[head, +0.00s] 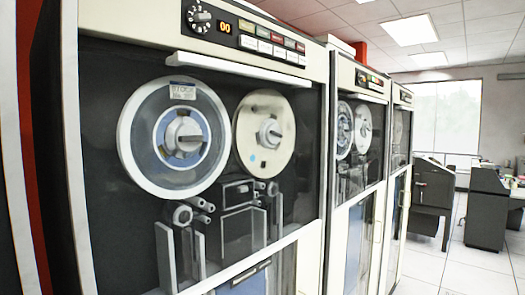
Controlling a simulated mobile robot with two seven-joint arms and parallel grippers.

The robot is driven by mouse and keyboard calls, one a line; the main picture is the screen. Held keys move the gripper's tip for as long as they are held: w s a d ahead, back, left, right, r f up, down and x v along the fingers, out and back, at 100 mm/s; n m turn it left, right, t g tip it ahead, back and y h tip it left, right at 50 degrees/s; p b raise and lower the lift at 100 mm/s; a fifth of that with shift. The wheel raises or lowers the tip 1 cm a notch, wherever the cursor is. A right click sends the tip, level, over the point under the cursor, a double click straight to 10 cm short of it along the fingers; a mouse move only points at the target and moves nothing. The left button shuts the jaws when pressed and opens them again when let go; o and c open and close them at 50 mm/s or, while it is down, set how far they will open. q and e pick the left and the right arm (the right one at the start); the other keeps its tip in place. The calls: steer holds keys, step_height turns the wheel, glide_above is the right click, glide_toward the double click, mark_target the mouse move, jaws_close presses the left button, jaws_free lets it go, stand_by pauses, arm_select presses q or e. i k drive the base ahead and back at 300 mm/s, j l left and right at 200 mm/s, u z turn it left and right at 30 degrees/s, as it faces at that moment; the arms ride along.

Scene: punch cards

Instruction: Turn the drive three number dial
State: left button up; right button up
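A round black number dial (198,16) sits at the top left of the nearest tape drive's front panel, beside a small orange display (224,27) that appears to read 00. The second tape drive has a smaller dial (361,78) at the top left of its panel. A third drive (400,150) stands farthest along the row, and its dial is too small to make out. I see no numbers that tell which one is drive three. Neither of my grippers is in view.
The nearest drive has a row of buttons (272,45), a jutting handle bar (240,84) and two tape reels (178,138) behind its window. Grey desks (487,210) and machines stand at the right. The tiled floor (440,270) at the lower right is clear.

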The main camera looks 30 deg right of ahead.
mark_target(359, 78)
steer(key=z, duration=1.6)
